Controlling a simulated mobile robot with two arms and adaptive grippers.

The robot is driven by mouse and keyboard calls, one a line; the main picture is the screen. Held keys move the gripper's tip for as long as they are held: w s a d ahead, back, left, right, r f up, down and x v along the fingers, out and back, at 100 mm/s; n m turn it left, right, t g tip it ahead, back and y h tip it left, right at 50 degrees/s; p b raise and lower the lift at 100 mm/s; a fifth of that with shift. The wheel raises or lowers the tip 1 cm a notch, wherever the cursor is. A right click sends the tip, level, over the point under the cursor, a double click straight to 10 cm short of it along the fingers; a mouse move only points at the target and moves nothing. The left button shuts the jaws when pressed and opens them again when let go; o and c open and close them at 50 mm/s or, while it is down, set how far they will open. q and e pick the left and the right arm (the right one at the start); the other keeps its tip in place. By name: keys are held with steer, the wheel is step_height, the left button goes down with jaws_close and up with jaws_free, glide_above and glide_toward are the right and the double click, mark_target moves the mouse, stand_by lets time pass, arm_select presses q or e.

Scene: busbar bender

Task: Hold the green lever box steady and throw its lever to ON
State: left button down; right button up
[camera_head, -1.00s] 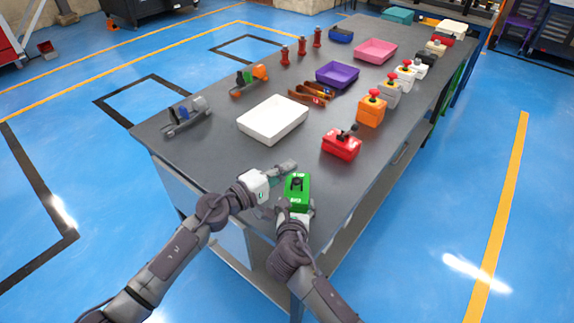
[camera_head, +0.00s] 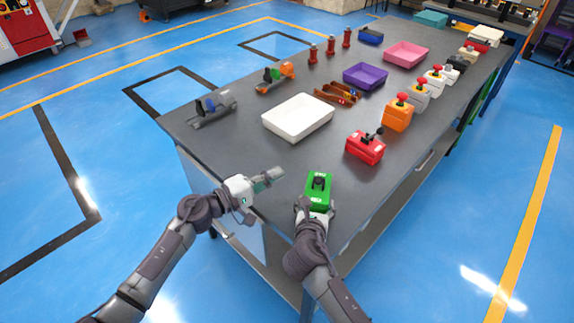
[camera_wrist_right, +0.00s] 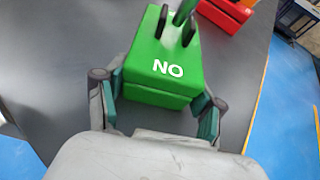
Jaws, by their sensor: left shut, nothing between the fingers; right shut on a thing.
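The green lever box (camera_head: 318,196) sits at the near end of the grey table. It also shows in the right wrist view (camera_wrist_right: 165,72), where its label reads "NO" from this side. Its lever (camera_wrist_right: 184,12) stands between two black posts at the box's far end, with its top cut off by the frame edge. My right gripper (camera_head: 315,209) is shut on the near end of the box, one finger on each side. My left gripper (camera_head: 269,178) is shut and empty, to the left of the box and apart from it, above the table's near edge.
A red lever box (camera_head: 365,147) stands just beyond the green one, with an orange button box (camera_head: 397,114) behind it. A white tray (camera_head: 298,117) lies behind my left gripper. Bare table (camera_head: 225,150) shows left of the tray.

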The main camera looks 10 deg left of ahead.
arm_select(q)
steer(key=shift+s+a+f, duration=0.15)
steer(key=shift+s+a, duration=0.05)
steer(key=shift+a, duration=0.05)
arm_select(e)
steer(key=o, duration=1.5)
